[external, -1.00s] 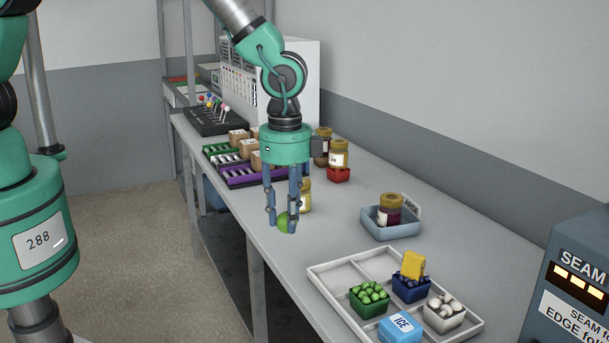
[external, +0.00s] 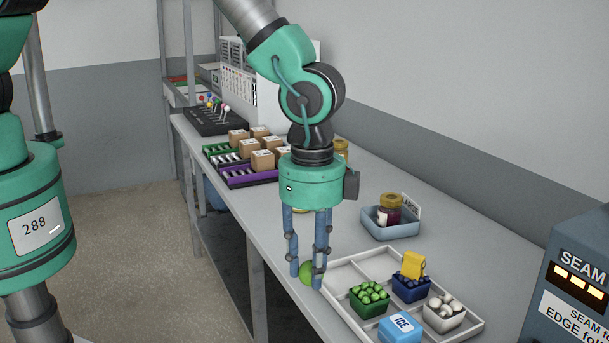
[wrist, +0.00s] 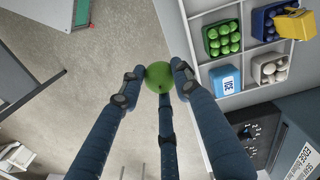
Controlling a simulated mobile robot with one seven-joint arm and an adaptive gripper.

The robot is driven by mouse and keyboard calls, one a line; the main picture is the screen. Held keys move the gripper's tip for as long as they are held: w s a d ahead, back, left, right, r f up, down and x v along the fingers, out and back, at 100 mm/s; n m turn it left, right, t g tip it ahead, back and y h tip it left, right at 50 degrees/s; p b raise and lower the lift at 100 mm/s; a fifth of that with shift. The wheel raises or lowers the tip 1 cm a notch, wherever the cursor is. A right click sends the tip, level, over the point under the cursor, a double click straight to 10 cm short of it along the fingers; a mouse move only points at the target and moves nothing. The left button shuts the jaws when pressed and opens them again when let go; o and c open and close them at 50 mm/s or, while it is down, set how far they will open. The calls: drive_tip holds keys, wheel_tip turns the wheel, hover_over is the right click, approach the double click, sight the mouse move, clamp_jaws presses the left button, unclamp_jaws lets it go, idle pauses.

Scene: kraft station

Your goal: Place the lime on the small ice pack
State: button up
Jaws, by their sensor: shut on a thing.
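The green lime (external: 306,272) is between the fingertips of my gripper (external: 308,276), which is shut on it. In the wrist view the lime (wrist: 159,77) sits between the fingers of my gripper (wrist: 155,80). The small ice pack (external: 400,327) is a light blue block marked ICE at the front of the white divided tray (external: 338,263). It also shows in the wrist view (wrist: 226,80). In the external view my gripper is near the tray's left corner, apart from the ice pack and to its upper left.
The tray also holds a green punnet (external: 369,299), a blue punnet (external: 409,288) with a yellow object (external: 413,265) on it, and a white punnet (external: 444,312). A blue-grey bin with a jar (external: 389,209) stands behind. A SEAM machine (external: 575,285) is at the right.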

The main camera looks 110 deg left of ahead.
drive_tip(key=shift+w, duration=0.1)
drive_tip(key=p, duration=0.2)
hover_over(401, 322)
drive_tip(key=shift+w+f, duration=0.1)
drive_tip(key=shift+f, duration=0.65)
drive_tip(key=shift+f, duration=0.1)
idle(0.3)
drive_tip(key=shift+f, duration=1.65)
drive_tip(key=shift+f, duration=0.2)
drive_tip(key=o, duration=1.1)
drive_tip(key=shift+r, duration=0.2)
